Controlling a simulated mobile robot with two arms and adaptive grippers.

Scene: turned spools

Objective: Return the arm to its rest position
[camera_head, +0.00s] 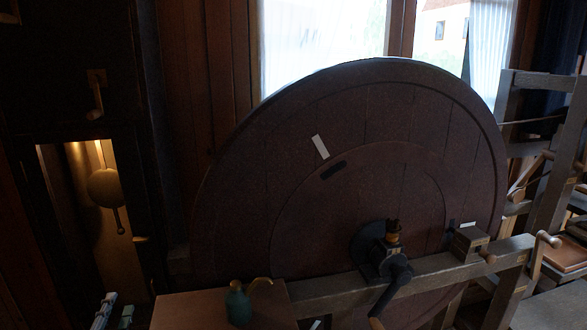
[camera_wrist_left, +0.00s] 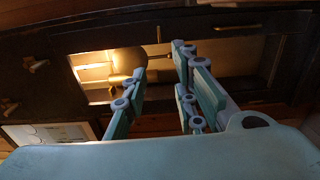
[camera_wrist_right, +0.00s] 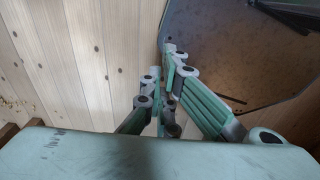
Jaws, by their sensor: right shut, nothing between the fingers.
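My left gripper (camera_wrist_left: 162,78) is open and empty in the left wrist view, its two fingers apart in front of a dark cabinet. Its fingertips also show at the bottom left of the head view (camera_head: 115,312). My right gripper (camera_wrist_right: 164,82) is shut with nothing held in the right wrist view. It is over a plank floor beside a dark, flat, edged surface. I cannot make out the right gripper in the head view.
A large wooden wheel (camera_head: 300,200) fills the middle, with a wooden beam (camera_head: 440,278) in front. A teal vase-like object (camera_head: 238,306) stands on a wooden top (camera_head: 180,308). A case with a lit pendulum (camera_head: 104,187) stands left.

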